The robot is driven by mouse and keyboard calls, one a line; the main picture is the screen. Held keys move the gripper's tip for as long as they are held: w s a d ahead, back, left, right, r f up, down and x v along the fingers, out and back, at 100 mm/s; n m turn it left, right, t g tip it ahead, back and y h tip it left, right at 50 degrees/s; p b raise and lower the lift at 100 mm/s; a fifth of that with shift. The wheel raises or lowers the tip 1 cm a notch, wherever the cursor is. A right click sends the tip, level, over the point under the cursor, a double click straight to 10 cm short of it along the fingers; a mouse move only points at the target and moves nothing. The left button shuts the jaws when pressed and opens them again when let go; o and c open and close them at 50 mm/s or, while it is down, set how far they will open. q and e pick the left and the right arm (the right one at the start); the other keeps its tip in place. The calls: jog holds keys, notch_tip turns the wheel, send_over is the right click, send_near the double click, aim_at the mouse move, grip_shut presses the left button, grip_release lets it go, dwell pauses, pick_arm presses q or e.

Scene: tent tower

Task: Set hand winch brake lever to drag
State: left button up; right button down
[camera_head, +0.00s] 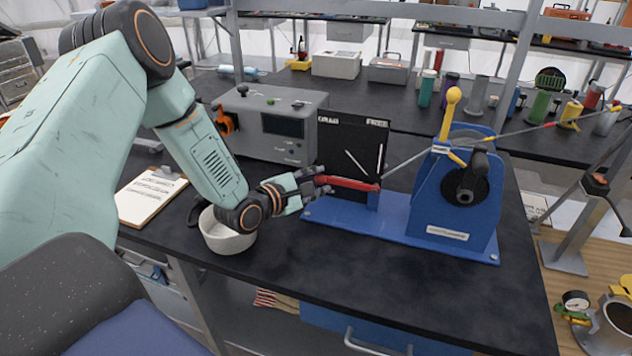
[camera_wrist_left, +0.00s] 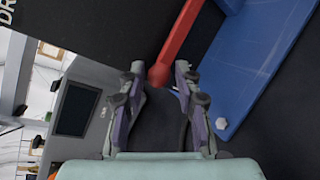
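The hand winch (camera_head: 458,190) is blue with a black hub and stands on a blue base plate (camera_head: 398,222) on the dark bench. Its red brake lever (camera_head: 350,183) points left, roughly level, in front of a black label board (camera_head: 335,143). The lever's red rounded end also shows in the left wrist view (camera_wrist_left: 158,76). My left gripper (camera_head: 318,181) is at that end. In the left wrist view its two fingers (camera_wrist_left: 160,72) are apart, one on each side of the end, with small gaps visible. My right gripper is not in view.
A white bowl (camera_head: 226,232) stands beneath my left wrist. A grey instrument box (camera_head: 270,125) stands behind. The front bench surface (camera_head: 400,290) is clear.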

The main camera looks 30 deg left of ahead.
pick_arm(q)
jog(key=shift+s+a, duration=0.1)
jog(key=c, duration=0.3)
grip_shut()
jog(key=shift+r, duration=0.15)
